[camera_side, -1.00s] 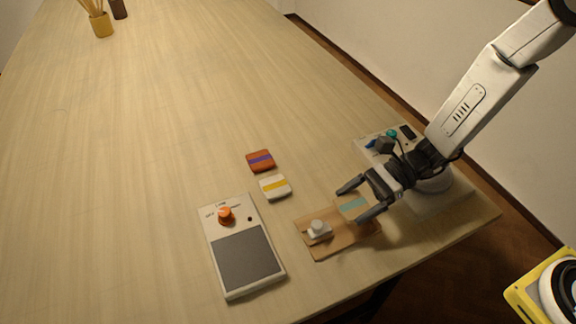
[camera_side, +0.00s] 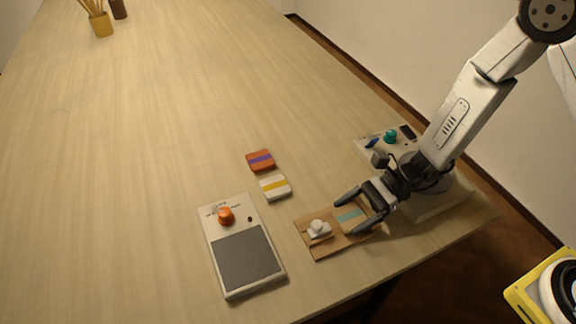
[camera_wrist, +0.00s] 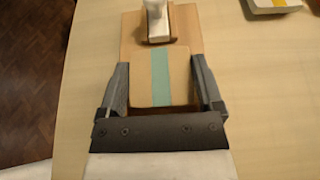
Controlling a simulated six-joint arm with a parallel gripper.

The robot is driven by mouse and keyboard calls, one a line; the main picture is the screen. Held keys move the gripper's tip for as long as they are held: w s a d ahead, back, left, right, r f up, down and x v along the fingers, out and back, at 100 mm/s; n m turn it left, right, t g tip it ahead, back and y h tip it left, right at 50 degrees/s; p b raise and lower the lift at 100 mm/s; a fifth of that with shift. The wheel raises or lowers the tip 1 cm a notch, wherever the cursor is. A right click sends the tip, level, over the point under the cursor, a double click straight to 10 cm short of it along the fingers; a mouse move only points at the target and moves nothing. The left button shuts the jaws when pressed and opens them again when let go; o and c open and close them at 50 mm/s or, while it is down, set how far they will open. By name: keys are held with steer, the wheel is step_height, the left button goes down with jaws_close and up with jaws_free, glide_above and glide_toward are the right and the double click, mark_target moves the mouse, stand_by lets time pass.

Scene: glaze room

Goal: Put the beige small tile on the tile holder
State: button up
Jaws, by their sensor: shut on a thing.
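The beige small tile (camera_side: 349,217) has a teal stripe. In the wrist view the tile (camera_wrist: 146,85) lies between the two fingers of my gripper (camera_wrist: 161,80), which is shut on it. In the side view my gripper (camera_side: 353,214) is low over the right part of the tile holder (camera_side: 340,244). The holder is a flat wooden board with a white knobbed clamp (camera_side: 318,229) on its left part. The tile is over the board beside the clamp; I cannot tell whether it touches the board.
An orange tile with a purple stripe (camera_side: 260,160) and a white tile with a yellow stripe (camera_side: 275,187) lie left of the holder. A box with an orange knob and grey pad (camera_side: 247,262) stands at front left. A control panel with a teal knob (camera_side: 390,136) is behind my gripper.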

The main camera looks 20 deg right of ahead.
steer(key=shift+f, duration=0.1)
steer(key=o, duration=1.2)
steer(key=shift+d, duration=0.1)
steer(key=shift+v, duration=0.75)
steer(key=v, duration=0.3)
steer(key=shift+d+r, duration=0.15)
steer(key=shift+r, duration=0.05)
step_height(320, 180, up, 4)
steer(key=shift+r, duration=1.5)
